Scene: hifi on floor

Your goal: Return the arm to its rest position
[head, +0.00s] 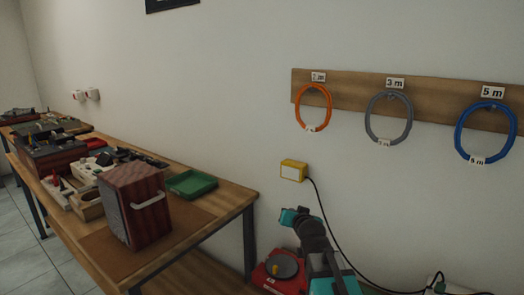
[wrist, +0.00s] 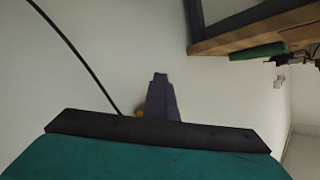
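My arm rises from the bottom edge of the head view, with dark links and teal parts. Its end, my gripper (head: 292,217), appears as a small teal and dark shape in front of the white wall, below the yellow box. In the wrist view the gripper (wrist: 160,78) is a narrow dark shape beyond a black bar and a teal housing. Nothing is visibly held. I cannot make out two separate fingers or a gap between them.
A wooden bench (head: 232,199) on the left holds a dark red box (head: 134,208) with a handle and a green tray (head: 192,184). Coiled cables hang from a wall board (head: 345,90). A black cable runs from the yellow box (head: 293,170) past my arm.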

